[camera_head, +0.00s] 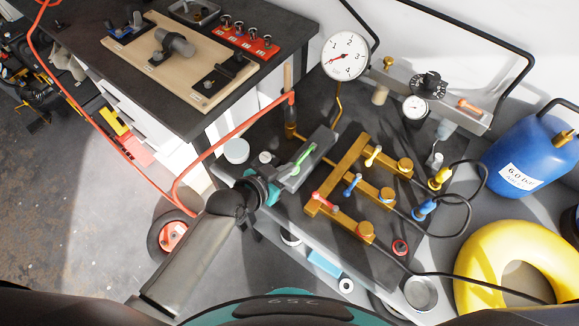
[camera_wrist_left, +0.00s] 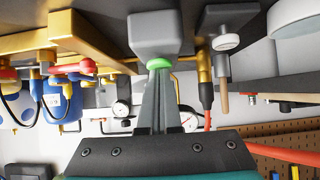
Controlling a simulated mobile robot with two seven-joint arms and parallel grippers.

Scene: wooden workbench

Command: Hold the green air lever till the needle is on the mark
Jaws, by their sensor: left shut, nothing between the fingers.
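The green air lever (camera_head: 304,158) sits on a grey block (camera_head: 318,146) on the dark bench plate. My left gripper (camera_head: 279,181) is shut and empty at the near end of that block. In the left wrist view its closed fingertips (camera_wrist_left: 160,76) are right at the lever's green end (camera_wrist_left: 160,63); whether they touch it I cannot tell. The large white gauge (camera_head: 344,53) stands behind, with its red needle pointing to the lower left. I cannot make out a mark on its dial. My right gripper is not in view.
A red hose (camera_head: 232,138) runs along the left.

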